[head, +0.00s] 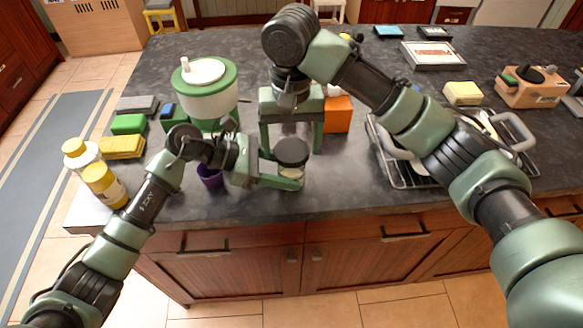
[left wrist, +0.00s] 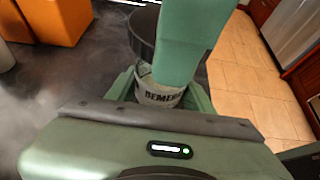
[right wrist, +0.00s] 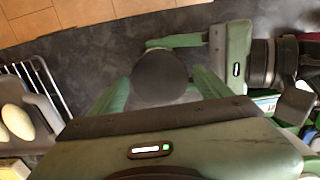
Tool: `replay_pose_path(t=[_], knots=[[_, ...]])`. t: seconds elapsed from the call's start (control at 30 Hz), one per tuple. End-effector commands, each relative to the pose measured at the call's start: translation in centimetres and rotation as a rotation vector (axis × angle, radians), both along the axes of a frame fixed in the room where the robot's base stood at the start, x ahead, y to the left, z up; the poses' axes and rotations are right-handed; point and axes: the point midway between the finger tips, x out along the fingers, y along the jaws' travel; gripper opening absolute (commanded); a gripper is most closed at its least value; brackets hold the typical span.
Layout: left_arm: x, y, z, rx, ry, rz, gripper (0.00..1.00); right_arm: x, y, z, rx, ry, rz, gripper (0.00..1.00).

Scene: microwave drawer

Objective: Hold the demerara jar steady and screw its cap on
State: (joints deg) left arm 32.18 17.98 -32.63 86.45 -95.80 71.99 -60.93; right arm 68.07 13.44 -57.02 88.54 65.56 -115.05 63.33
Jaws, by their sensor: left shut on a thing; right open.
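The demerara jar (head: 292,173) stands upright near the counter's front edge, with its label partly visible in the left wrist view (left wrist: 160,95). A wide black cap (head: 291,150) sits on top of it; I cannot tell how far it is threaded. The cap also shows in the right wrist view (right wrist: 160,76). My left gripper (head: 285,180) is shut on the jar's body, low down. My right gripper (head: 291,140) points down from above, open, with its fingers on either side of the cap. One of its fingers hides part of the cap and jar in the left wrist view.
A purple cup (head: 210,176) stands behind my left wrist, with a green-and-white container (head: 207,95) farther back. An orange box (head: 338,114) is behind the jar. A wire rack (head: 405,180) stands to the right. Yellow-topped bottles (head: 104,185) are at the left edge.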

Motion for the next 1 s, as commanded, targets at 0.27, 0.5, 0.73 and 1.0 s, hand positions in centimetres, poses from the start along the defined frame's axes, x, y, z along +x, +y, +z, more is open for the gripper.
replay_pose_path(t=[0.27, 0.5, 0.73, 1.0], knots=[[-0.01, -0.01, 0.00, 0.000, 0.000, 0.000, 0.00, 0.01, -0.01, 0.01, 0.000, 0.000, -0.002, 0.12], [-0.01, -0.01, 0.00, 0.000, 0.000, 0.000, 0.00, 0.01, -0.01, 0.00, 0.000, 0.000, -0.217, 0.12], [0.00, -0.01, 0.00, 0.000, 0.000, 0.000, 0.00, 0.01, -0.01, 0.01, 0.000, -0.001, -0.415, 0.12], [0.01, 0.00, -0.01, 0.000, 0.000, 0.000, 0.00, 0.01, 0.00, 0.02, 0.000, 0.000, -0.726, 0.12]])
